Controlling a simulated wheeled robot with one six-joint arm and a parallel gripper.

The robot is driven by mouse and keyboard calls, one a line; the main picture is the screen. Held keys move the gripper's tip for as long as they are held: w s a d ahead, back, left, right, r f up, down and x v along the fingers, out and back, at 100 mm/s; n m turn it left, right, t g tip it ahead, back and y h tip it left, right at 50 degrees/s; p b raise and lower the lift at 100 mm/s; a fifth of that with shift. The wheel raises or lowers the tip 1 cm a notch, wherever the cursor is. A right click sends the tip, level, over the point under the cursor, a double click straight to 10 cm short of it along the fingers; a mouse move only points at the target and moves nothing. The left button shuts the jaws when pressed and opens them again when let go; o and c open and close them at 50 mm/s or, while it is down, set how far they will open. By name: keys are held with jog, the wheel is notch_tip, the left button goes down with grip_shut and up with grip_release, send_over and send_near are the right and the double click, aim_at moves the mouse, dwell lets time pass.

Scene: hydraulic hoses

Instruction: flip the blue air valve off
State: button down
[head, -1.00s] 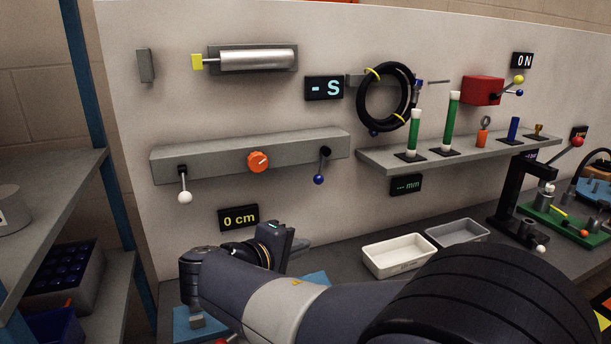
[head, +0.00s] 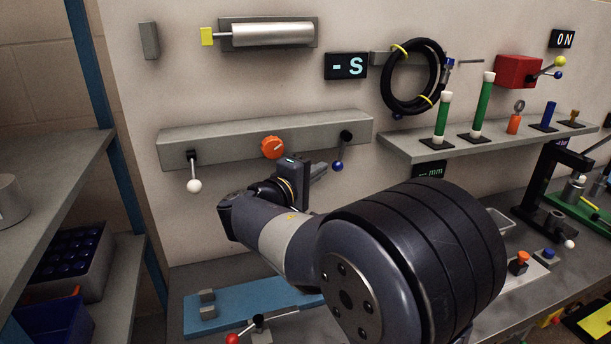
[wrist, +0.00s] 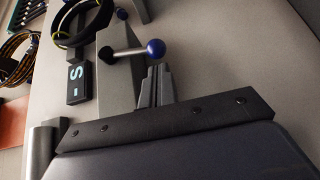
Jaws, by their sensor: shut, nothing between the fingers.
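The blue air valve is a lever with a blue ball (head: 337,166) hanging down, slightly left, from a black pivot at the right end of the grey manifold bar (head: 215,143). In the wrist view the blue ball (wrist: 156,48) sits on a metal rod just past my fingertips. My gripper (head: 320,170) is shut and empty, just left of the ball in the head view. In the wrist view my gripper (wrist: 154,73) points at the ball; I cannot tell whether they touch.
On the same bar are an orange knob (head: 273,147) and a white-ball lever (head: 194,185). A black hose coil (head: 386,88) hangs to the upper right, above a shelf (head: 408,149) with green cylinders. A red box (head: 518,71) carries yellow and blue ball levers.

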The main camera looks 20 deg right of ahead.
jog(key=shift+w+d, duration=0.25)
jog(key=shift+d, duration=0.15)
jog(key=shift+f, duration=0.1)
jog(key=d+f+n+h+b, duration=0.1)
jog(key=d+b, duration=0.1)
jog(key=b, duration=0.4)
jog(key=shift+f+t, duration=0.15)
jog(key=shift+t, duration=0.25)
jog(key=shift+a, duration=0.1)
